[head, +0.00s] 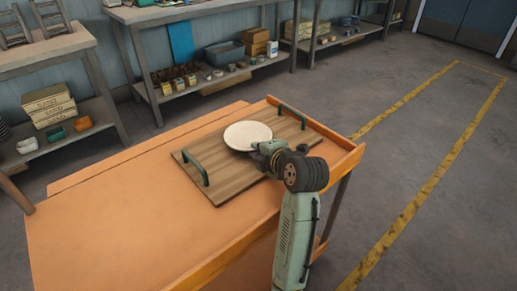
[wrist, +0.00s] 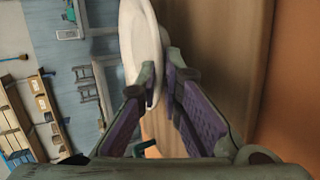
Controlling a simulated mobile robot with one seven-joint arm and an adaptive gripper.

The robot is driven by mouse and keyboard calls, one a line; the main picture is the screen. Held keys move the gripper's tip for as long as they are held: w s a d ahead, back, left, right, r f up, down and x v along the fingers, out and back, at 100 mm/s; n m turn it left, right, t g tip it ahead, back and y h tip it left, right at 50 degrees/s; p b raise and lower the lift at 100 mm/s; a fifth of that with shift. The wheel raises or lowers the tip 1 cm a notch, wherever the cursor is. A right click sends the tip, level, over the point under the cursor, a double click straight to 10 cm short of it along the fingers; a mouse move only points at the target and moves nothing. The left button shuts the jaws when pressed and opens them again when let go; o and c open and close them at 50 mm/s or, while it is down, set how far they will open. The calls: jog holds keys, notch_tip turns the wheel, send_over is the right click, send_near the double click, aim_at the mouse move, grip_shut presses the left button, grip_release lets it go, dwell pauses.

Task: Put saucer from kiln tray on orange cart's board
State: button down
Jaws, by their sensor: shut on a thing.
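The saucer (head: 248,135) is a pale cream disc over the wooden board (head: 222,182) of the orange cart (head: 110,222) in the head view. My gripper (head: 262,147) is shut on the saucer's near edge. In the wrist view the saucer (wrist: 142,45) stands between the purple-padded fingers (wrist: 160,85), its rim pinched at their tips. The board (wrist: 225,70) is close alongside it there. I cannot tell whether the saucer touches the board. The kiln tray is not recognisable in view.
The board has two green handles, the left one (head: 194,168) and the far right one (head: 293,116). The cart has a raised orange rim (head: 335,140). Its left part is bare. Shelves with boxes (head: 50,108) stand along the back wall.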

jog(key=c, duration=2)
grip_release()
jog(key=b+v, duration=0.1)
jog(key=v, duration=1.1)
jog(key=shift+b, duration=0.4)
jog(key=shift+s, duration=0.1)
